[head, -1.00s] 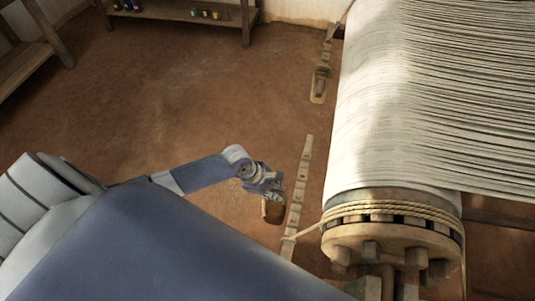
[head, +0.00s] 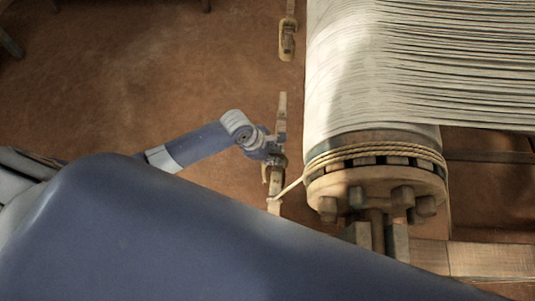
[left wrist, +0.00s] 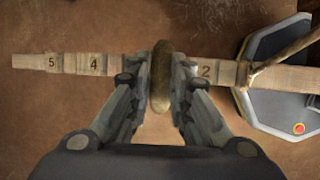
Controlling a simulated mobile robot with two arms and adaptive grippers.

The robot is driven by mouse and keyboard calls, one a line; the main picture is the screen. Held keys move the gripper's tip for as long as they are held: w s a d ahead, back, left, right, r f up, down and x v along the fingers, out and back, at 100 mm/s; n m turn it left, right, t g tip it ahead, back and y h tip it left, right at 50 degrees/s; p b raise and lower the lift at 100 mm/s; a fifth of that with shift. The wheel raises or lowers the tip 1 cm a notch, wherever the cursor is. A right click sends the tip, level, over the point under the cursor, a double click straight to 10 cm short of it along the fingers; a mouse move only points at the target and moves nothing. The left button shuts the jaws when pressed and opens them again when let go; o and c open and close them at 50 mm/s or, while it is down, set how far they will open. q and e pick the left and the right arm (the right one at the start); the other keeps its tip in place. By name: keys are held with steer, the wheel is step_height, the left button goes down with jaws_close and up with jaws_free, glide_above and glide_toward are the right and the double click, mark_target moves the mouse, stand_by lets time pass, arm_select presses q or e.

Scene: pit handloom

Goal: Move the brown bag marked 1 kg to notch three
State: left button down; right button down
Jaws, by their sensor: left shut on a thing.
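My left gripper (head: 274,158) is shut on the brown bag (left wrist: 161,78), which shows edge-on between the fingers in the left wrist view. Its 1 kg mark is not visible. The wooden notched bar (head: 277,186) runs under the gripper; in the left wrist view (left wrist: 94,64) its numbers 5, 4 and 2 show. The bag and fingers cover the stretch between 4 and 2, so notch three is hidden. I cannot tell whether the bag touches the bar. My right gripper is not in view.
A rope (head: 289,189) runs from the bar to the loom's roller (head: 375,185), just right of the gripper. White warp threads (head: 400,65) stretch above it. Another wooden piece (head: 287,38) lies farther back.

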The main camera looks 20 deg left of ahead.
arm_select(q)
steer(key=shift+w+d+r, duration=0.1)
steer(key=shift+w+d, duration=0.2)
steer(key=shift+d, duration=0.1)
steer(key=shift+f+b, duration=0.5)
steer(key=shift+f, duration=0.65)
steer(key=shift+s+f+p, duration=0.15)
steer(key=shift+f+p, duration=0.15)
steer(key=shift+p, duration=0.05)
